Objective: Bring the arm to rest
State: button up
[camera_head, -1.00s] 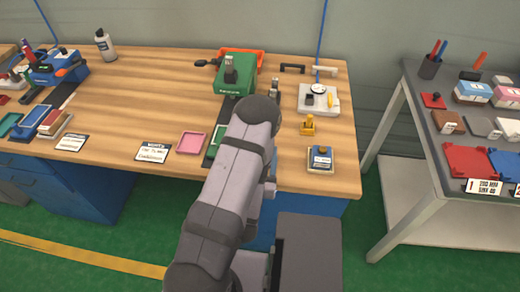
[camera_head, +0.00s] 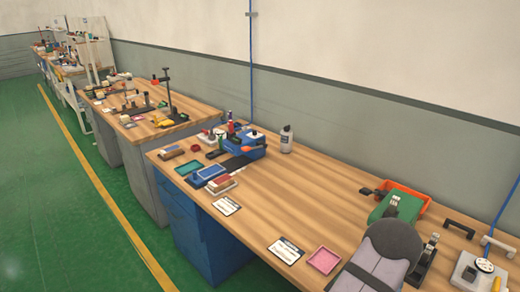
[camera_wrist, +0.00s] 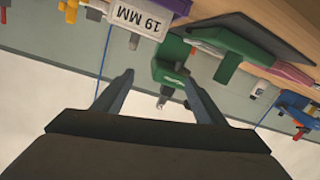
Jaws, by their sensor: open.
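My gripper (camera_wrist: 157,76) is open in the wrist view, with its two fingers spread apart and nothing between their tips. A green device (camera_wrist: 172,58) shows beyond the fingers, apart from them. In the head view only my arm's grey link (camera_head: 385,262) shows at the lower right, over the bench's front edge area. My gripper is hidden or out of frame there.
The wooden workbench (camera_head: 290,205) holds the green machine (camera_head: 398,207), an orange tray (camera_head: 405,190), a blue device (camera_head: 243,143), a pink tray (camera_head: 324,261) and a bottle (camera_head: 286,140). The wrist view shows a "19 MM" label (camera_wrist: 140,18). Green floor is clear at left.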

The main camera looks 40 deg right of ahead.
jog(key=w+n+t, duration=0.1)
jog(key=w, duration=0.2)
jog(key=w+r+t+y, duration=0.1)
jog(key=w, duration=0.2)
jog(key=w+n+y+p, duration=0.1)
jog(key=w, duration=0.2)
jog(key=shift+w+d+r+n+t, duration=0.1)
jog(key=shift+w+r+n+t, duration=0.05)
jog(key=shift+w+n+t, duration=0.2)
jog(key=w+a+n+t+y+p, duration=0.1)
jog(key=w+a+n+t+y, duration=0.15)
jog(key=w, duration=0.65)
jog(key=w+a+f+n+y, duration=0.15)
jog(key=w+a+y, duration=0.35)
jog(key=a, duration=0.5)
jog(key=w+a+n+y, duration=0.35)
jog(key=w+a, duration=0.35)
jog(key=a, duration=0.4)
jog(key=s+a+r+n+g+y, duration=0.2)
jog(key=s+a, duration=0.3)
jog(key=a, duration=0.5)
jog(key=s+a+r+n+g+y, duration=0.1)
jog(key=s+a+g, duration=0.3)
jog(key=a, duration=0.7)
jog(key=shift+s+a+r+n+g+y, duration=0.15)
jog(key=shift+s+r+n+g+y, duration=0.25)
jog(key=shift+s+n, duration=0.3)
